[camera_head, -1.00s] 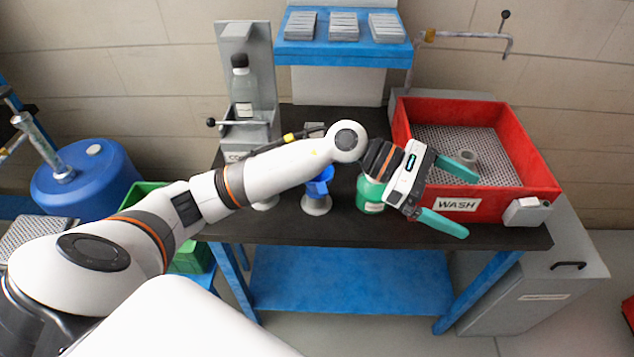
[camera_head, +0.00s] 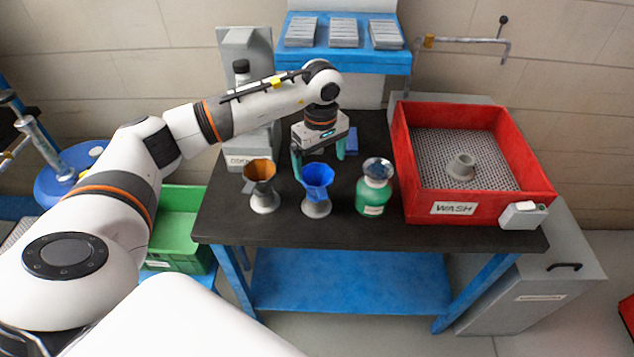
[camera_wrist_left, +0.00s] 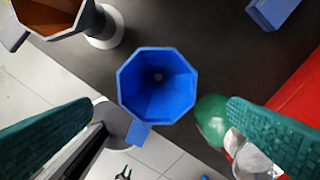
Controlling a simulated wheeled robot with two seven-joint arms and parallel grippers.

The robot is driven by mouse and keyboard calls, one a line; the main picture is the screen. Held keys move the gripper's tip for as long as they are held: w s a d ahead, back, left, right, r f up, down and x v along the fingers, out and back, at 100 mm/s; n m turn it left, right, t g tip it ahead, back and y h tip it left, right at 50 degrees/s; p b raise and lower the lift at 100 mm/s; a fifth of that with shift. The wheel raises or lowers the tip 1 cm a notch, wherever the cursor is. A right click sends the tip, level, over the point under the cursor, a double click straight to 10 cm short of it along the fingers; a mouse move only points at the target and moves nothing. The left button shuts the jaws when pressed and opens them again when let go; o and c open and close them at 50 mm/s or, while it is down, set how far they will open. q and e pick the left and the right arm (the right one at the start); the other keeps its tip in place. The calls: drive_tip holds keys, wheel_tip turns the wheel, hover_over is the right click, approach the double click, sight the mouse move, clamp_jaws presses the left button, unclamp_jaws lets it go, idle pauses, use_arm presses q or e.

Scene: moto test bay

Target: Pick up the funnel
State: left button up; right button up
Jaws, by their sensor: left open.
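A blue funnel (camera_head: 317,176) sits upright in a grey stand (camera_head: 316,207) near the middle of the table. An orange-brown funnel (camera_head: 259,172) sits in a similar stand to its left. A green bottle (camera_head: 373,196) with a metallic bowl-like top stands to its right. My left gripper (camera_head: 319,161) is open and empty, fingers pointing down, just behind and above the blue funnel. In the left wrist view the blue funnel (camera_wrist_left: 157,85) opens towards the camera, between and beyond the two teal fingers, with a tab on its rim. My right gripper is not in view.
A red WASH bin (camera_head: 472,209) with a grey mesh floor and a grey cup-like part (camera_head: 460,167) stands at the right. A blue shelf (camera_head: 343,62) overhangs the back. A green crate (camera_head: 182,226) is left of the table.

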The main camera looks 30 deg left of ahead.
sight(318, 177)
use_arm(q)
drive_tip(key=f+p, duration=0.1)
drive_tip(key=f, duration=0.1)
drive_tip(key=f+p, duration=0.2)
drive_tip(key=f, duration=0.1)
drive_tip(key=shift+s+a+f, duration=0.1)
drive_tip(key=shift+a+f, duration=0.2)
drive_tip(key=shift+f, duration=0.35)
drive_tip(key=shift+c, duration=0.6)
drive_tip(key=c, duration=1)
drive_tip(key=shift+o, duration=0.2)
drive_tip(key=shift+r, duration=0.1)
